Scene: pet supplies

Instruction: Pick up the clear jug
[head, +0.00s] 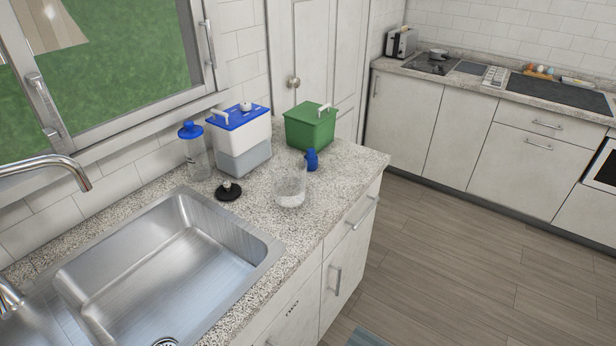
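A clear, see-through open vessel (289,188), which looks like the clear jug, stands upright on the speckled counter (335,184) near its right front edge. I cannot make out a handle or spout on it. A small blue object (312,160) is just behind it to the right, and I cannot tell whether they touch. My gripper is not in view.
A clear bottle with blue cap (198,158), a white-and-grey bin with blue lid (242,145) and a green lidded box (309,131) stand behind. A black disc with knob (229,191) lies left. The sink (165,260) is in front; the wooden floor (460,260) is mostly clear.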

